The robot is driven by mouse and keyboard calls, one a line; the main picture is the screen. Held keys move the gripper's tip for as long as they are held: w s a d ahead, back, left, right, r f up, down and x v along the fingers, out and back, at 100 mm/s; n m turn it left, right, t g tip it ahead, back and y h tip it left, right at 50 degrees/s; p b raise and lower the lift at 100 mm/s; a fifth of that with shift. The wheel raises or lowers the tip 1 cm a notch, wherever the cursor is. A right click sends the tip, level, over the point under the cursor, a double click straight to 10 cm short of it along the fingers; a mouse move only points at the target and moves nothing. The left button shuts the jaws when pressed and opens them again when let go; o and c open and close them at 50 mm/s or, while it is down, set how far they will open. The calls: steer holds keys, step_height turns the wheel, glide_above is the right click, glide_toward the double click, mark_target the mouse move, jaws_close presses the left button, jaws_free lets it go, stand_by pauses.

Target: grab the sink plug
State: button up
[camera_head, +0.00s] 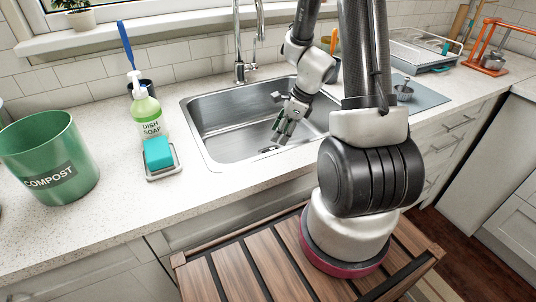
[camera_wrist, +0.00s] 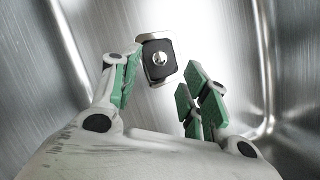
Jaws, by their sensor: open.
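The sink plug (camera_wrist: 156,69) is a black rounded square with a small silver knob in its middle. In the wrist view it sits on a paler metal plate at the bottom of the steel sink. In the head view a small dark shape (camera_head: 268,150) under the fingers appears to be the same plug. My gripper (camera_head: 284,132) is down inside the sink basin, pointing at its floor. In the wrist view my gripper (camera_wrist: 162,75) is open, its green-padded fingers apart with the plug beyond and between their tips. I cannot tell whether any finger touches it.
The sink (camera_head: 215,128) has steel walls around the gripper. The faucet (camera_head: 240,70) rises behind. Left of the sink are a sponge (camera_head: 158,153) in a holder, a dish soap bottle (camera_head: 148,118) and a green compost bin (camera_head: 50,158). A mat (camera_head: 428,96) lies right.

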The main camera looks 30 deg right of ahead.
mark_target(273, 147)
steer(key=x, duration=0.6)
steer(key=shift+f, duration=0.4)
jaws_close()
